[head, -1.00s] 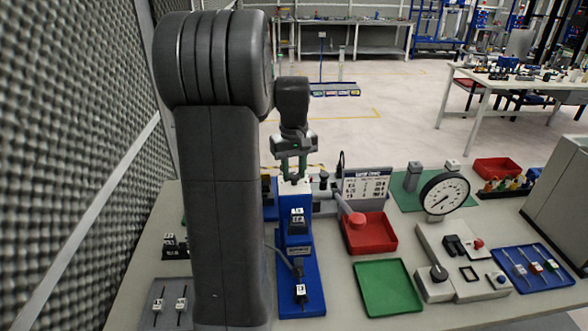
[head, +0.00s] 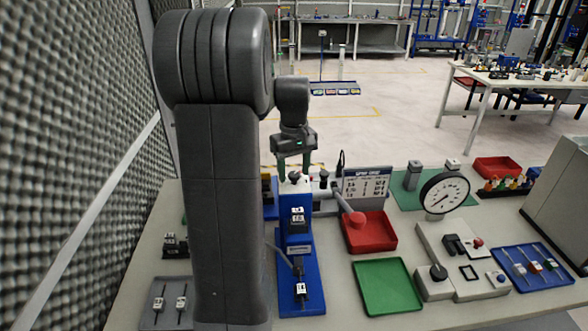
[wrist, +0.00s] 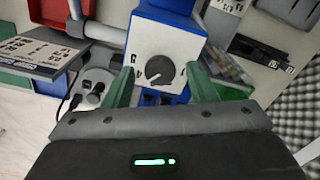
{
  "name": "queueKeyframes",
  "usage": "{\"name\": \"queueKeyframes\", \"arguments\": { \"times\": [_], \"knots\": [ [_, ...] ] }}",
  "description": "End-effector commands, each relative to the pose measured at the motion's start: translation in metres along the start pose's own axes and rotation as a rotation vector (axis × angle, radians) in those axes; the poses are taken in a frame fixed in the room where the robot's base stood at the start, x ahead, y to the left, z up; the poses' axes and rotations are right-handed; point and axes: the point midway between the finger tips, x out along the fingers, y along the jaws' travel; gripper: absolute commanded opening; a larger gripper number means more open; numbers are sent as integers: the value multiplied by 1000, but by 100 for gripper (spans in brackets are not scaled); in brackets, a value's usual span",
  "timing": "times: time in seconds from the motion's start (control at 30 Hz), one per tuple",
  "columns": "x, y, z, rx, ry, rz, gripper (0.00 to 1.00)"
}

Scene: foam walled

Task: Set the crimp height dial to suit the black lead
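The crimp press (head: 297,240) is a blue stand with a white top block. On that block is a black round dial (wrist: 159,70) with a pale pointer mark and small printed marks around it, too small to read. The dial also shows in the head view (head: 294,177). My gripper (wrist: 159,76) is open, its two green fingers apart on either side of the dial and not visibly touching it. In the head view it is above the press (head: 294,168). A connector piece (head: 301,290) lies at the press's foot. I cannot tell which lead is the black one.
A printed chart card (head: 366,185) stands right of the press. A red tray (head: 385,238), a green tray (head: 388,290), a gauge (head: 444,193) and a blue tray (head: 540,280) with several leads lie further right. A grey tray (head: 150,310) holds two tagged leads.

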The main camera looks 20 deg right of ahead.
Motion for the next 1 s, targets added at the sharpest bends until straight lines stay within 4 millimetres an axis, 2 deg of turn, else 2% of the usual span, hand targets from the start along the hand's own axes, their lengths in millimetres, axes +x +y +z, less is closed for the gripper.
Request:
{"name": "queueKeyframes", "arguments": {
  "times": [0.17, 0.27, 0.37, 0.7, 0.83, 1.0],
  "knots": [
    [-1, 0, 0, 0, -1, 0, 52],
    [-9, 0, 0, 0, 1, 1, 52],
    [-25, 0, 0, 0, 2, 1, 52],
    [-102, 0, -1, 0, 3, 2, 52],
    [-122, 0, -1, 0, 1, 0, 52],
    [-136, 0, 0, 0, 1, 0, 52]
  ]
}}
